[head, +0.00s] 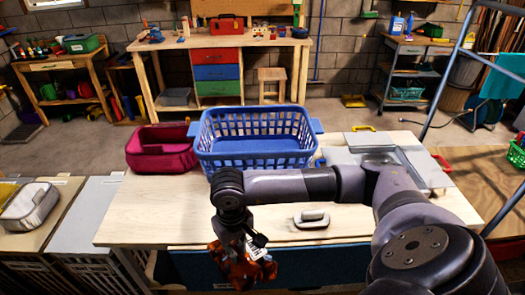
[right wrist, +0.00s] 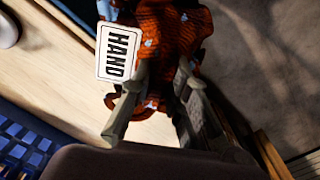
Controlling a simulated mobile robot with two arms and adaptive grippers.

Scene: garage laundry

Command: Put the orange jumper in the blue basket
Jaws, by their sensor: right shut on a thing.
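The orange jumper (head: 238,268) hangs in my right gripper (head: 254,246), below the front edge of the wooden table (head: 160,222). In the right wrist view the jumper (right wrist: 165,50) is dark orange with pale spots, and a white tag reading "HAND" (right wrist: 116,52) shows on it. The fingers of my right gripper (right wrist: 150,105) are shut on the jumper. The blue basket (head: 255,160) stands on the table behind my right arm and looks empty. A corner of a blue lattice, likely the basket (right wrist: 25,145), shows at lower left in the right wrist view. My left gripper is not in view.
A magenta bag (head: 162,150) stands left of the basket. Grey flat panels (head: 375,150) lie to its right. A white handled object (head: 311,217) lies near the table's front.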

